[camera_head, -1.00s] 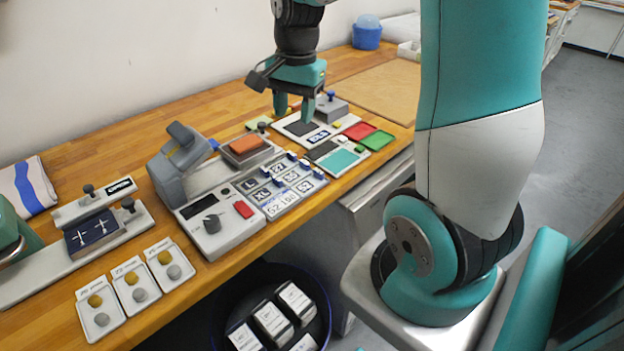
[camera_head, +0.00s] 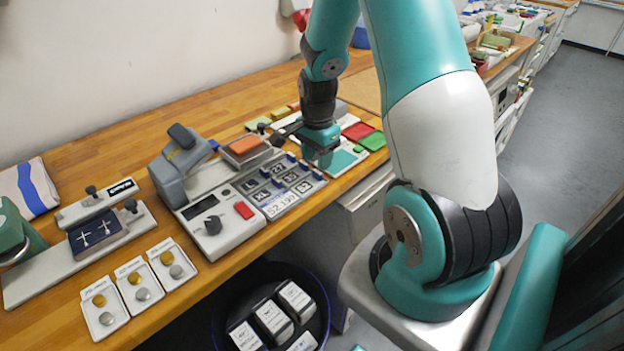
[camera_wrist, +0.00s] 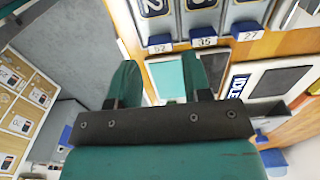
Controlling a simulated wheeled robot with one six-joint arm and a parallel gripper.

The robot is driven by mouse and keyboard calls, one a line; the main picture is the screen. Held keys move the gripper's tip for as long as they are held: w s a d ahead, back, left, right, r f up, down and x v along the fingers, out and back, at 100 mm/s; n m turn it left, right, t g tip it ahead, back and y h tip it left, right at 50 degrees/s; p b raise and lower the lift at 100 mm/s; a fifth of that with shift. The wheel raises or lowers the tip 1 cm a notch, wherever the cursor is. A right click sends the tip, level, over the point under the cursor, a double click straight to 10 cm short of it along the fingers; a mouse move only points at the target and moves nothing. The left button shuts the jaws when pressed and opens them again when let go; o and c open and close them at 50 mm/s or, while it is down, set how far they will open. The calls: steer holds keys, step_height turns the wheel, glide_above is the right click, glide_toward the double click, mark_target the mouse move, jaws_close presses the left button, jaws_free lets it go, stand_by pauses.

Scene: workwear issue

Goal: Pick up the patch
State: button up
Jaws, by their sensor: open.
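Several dark patches with white size marks lie in a grey sectioned tray (camera_head: 283,204); one is the XL patch (camera_head: 262,196). Which patch is meant cannot be told. In the wrist view, dark number patches (camera_wrist: 155,8) show at the top, above blue-edged labels 52, 35 and 27. My gripper (camera_head: 322,164) is open and empty, pointing down beside the tray's right end. In the wrist view, my gripper's fingers (camera_wrist: 162,68) stand apart, with a flat teal pad (camera_wrist: 168,78) below and between them. The teal pad (camera_head: 343,161) is partly hidden by my gripper in the head view.
A grey press (camera_head: 180,160) and a control box with a red button (camera_head: 243,210) stand left of the tray. Red (camera_head: 357,131) and green (camera_head: 374,141) pads lie to the right. A bin of boxes (camera_head: 322,290) stands below the bench edge.

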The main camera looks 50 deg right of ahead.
mark_target(316, 173)
steer(key=shift+a+f+p, duration=0.1)
steer(key=shift+f+p, duration=0.4)
steer(key=shift+f, duration=1.8)
steer(key=c, duration=0.7)
steer(key=shift+r, duration=0.15)
